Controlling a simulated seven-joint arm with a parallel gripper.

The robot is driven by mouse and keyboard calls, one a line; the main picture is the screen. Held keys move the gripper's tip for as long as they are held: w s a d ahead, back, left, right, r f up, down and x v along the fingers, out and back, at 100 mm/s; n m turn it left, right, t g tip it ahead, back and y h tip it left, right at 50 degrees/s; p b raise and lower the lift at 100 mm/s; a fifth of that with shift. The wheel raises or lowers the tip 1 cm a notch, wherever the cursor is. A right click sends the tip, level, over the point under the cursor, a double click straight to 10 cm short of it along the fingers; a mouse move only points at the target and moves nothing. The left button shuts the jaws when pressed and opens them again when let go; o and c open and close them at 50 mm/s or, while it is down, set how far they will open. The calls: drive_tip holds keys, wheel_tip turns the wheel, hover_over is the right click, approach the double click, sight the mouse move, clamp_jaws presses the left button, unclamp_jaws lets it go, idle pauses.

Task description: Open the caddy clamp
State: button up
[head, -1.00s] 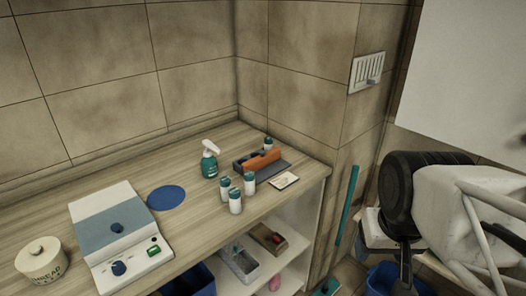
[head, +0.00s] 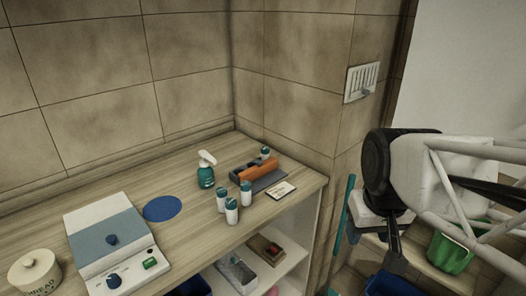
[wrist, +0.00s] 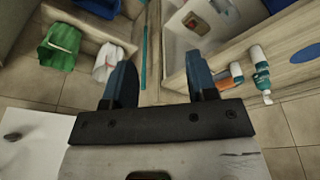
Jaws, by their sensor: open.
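The caddy (head: 242,176) is a dark grey tray on the wooden counter, near the wall corner. An orange bar (head: 257,167), which may be its clamp, lies along it; whether it is open or shut is too small to tell. A small teal-capped bottle (head: 265,153) stands at its back end. My gripper (head: 395,262) is right of the counter, clear of the caddy, and partly seen in the head view. In the wrist view my gripper (wrist: 160,75) has its two blue-grey fingers wide apart with nothing between them.
Several teal-capped bottles (head: 232,211), a spray bottle (head: 206,174) and a card (head: 281,189) stand or lie near the caddy. A white-and-blue device (head: 110,240) and bread bin (head: 35,274) are at left. A green bucket (head: 450,251) is right of the counter.

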drive_tip(key=w+a+r+n, duration=0.2)
drive_tip(key=w, duration=0.5)
drive_tip(key=w+a+r+n, duration=0.1)
drive_tip(key=w+a, duration=0.1)
drive_tip(key=w, duration=0.5)
drive_tip(key=n+g, duration=0.2)
drive_tip(key=n, duration=0.6)
hover_over(259, 161)
drive_tip(key=f, duration=1)
drive_tip(key=shift+s+d+f, duration=0.1)
drive_tip(key=shift+s+d, duration=0.15)
drive_tip(key=shift+s, duration=0.1)
drive_tip(key=shift+w+a+f, duration=0.3)
drive_tip(key=shift+w, duration=0.05)
drive_tip(key=shift+f, duration=3.9)
drive_tip(key=shift+c, duration=0.4)
